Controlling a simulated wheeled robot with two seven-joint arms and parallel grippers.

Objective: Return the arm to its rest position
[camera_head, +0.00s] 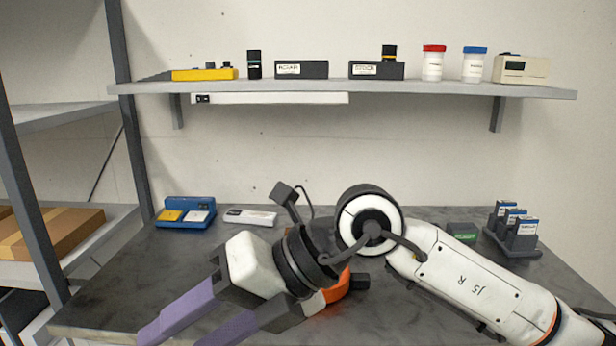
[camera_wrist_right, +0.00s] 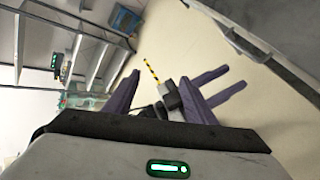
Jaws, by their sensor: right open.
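My right arm (camera_head: 470,275) comes in from the right of the head view and reaches across the bench, bent at the wrist. My right gripper (camera_head: 180,338) points to the lower left, over the bench's front left part. Its two purple fingers are apart with nothing seen between them; the fingertips are at the bottom edge of the view. In the right wrist view the fingers (camera_wrist_right: 159,76) are also apart. A second pair of purple fingers, my left gripper (camera_wrist_right: 235,76), shows beyond them, spread apart. My left arm is not in the head view.
An orange and black tool (camera_head: 335,290) lies partly hidden behind my right wrist on the dark bench (camera_head: 110,290). A blue tray (camera_head: 186,212), a pale device (camera_head: 250,217) and a dark rack (camera_head: 515,232) stand at the back. A shelf (camera_head: 440,90) with several items hangs above.

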